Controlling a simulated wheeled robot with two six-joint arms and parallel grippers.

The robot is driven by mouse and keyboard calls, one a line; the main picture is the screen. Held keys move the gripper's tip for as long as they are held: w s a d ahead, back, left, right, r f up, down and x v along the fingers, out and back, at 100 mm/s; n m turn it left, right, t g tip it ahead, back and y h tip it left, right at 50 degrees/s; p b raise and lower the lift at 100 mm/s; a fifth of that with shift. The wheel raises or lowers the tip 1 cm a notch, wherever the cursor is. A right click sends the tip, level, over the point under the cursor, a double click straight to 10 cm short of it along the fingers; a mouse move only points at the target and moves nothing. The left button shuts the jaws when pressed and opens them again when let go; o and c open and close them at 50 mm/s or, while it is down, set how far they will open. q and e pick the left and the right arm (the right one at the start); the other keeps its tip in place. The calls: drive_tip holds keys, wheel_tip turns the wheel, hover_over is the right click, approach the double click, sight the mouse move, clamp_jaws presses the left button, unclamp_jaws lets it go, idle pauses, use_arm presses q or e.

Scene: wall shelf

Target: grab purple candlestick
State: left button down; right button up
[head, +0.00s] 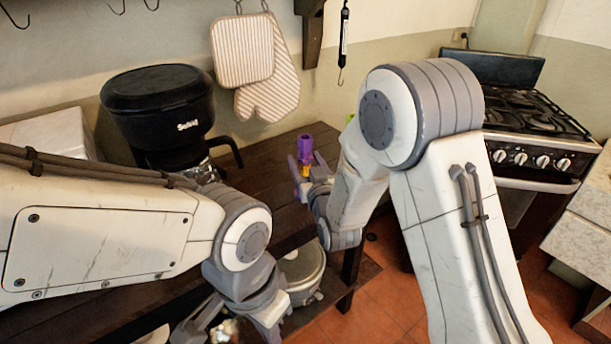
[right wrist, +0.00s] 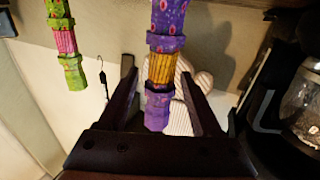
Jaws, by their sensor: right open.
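The purple candlestick (head: 305,150) stands upright on the dark wooden shelf, with a yellow-orange section below its purple top. In the right wrist view the candlestick (right wrist: 163,72) appears between the two fingers of my right gripper (right wrist: 157,68), with a gap on each side. My right gripper (head: 308,188) is open at the candlestick's lower part in the head view, and partly hides it. My left gripper (head: 240,318) hangs low at the bottom of the head view, away from the candlestick; its fingers are too unclear to judge.
A green and pink candlestick (right wrist: 65,45) is left of the purple one in the right wrist view. A black coffee maker (head: 160,105) stands at the left on the wooden surface (head: 268,165). A metal pot (head: 302,270) sits lower down. A stove (head: 520,120) is at right.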

drive_tip(key=x, duration=0.3)
drive_tip(key=shift+w, duration=0.25)
clamp_jaws()
idle(1.2)
